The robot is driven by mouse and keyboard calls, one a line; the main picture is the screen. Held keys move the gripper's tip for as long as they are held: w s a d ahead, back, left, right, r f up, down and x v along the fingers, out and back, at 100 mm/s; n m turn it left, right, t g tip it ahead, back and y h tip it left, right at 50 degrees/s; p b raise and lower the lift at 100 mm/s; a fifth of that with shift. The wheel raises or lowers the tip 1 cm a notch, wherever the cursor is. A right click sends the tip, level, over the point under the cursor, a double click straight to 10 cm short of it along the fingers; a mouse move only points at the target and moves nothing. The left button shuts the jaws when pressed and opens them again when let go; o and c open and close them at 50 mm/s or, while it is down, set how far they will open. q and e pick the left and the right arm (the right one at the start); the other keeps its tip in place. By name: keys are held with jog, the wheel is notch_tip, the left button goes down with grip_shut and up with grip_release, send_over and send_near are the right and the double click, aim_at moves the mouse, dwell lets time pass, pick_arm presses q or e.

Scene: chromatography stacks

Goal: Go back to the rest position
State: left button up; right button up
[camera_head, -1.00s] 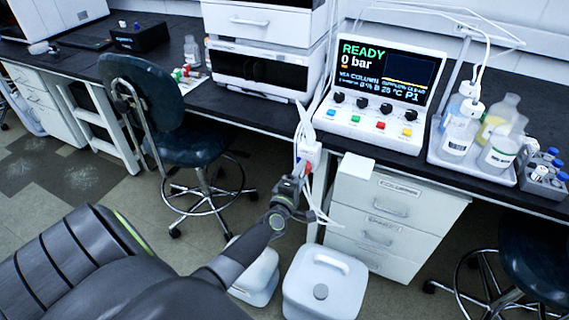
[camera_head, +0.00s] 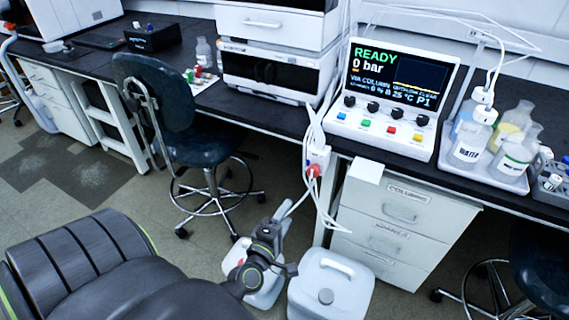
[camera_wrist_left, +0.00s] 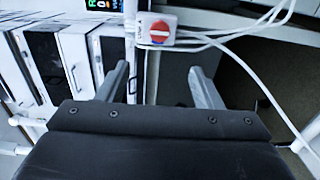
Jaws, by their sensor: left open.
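My left gripper (camera_head: 279,222) is in front of the bench at lower centre in the head view, below a small white box with a red knob (camera_head: 315,168). In the left wrist view its two fingers (camera_wrist_left: 160,78) are spread with nothing between them. There the red knob (camera_wrist_left: 158,33) shows a white bar lying level and is beyond the fingertips, apart from them. My right gripper is not in view.
White tubes hang around the box at the bench edge. A white jug (camera_head: 328,285) stands on the floor beside my gripper, another (camera_head: 255,272) partly behind it. A drawer cabinet (camera_head: 400,225), a chair (camera_head: 170,130) and a control unit reading READY (camera_head: 395,95) are near.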

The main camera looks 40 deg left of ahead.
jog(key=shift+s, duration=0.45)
pick_arm(q)
jog(key=s+d+f+m+g+h+p, duration=0.1)
jog(key=s+f+m+g+h+p, duration=0.2)
jog(key=s+f+m, duration=0.65)
jog(key=s+d+f+m+g+p, duration=0.1)
jog(key=s+f+m+g+p, duration=0.3)
jog(key=f, duration=1)
jog(key=s+f+m+g+p, duration=0.1)
jog(key=s+f+m+g, duration=0.2)
jog(key=s, duration=0.8)
jog(key=s+d+f+m+g+p, duration=0.1)
jog(key=s+f+m+g, duration=0.3)
jog(key=s, duration=0.7)
jog(key=shift+s+d+f+g, duration=0.2)
jog(key=shift+s+f+g, duration=0.1)
jog(key=shift+f+g, duration=0.75)
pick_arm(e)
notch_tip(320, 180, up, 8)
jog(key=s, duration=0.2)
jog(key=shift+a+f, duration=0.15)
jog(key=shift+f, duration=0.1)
pick_arm(q)
jog(key=shift+w+r, duration=0.1)
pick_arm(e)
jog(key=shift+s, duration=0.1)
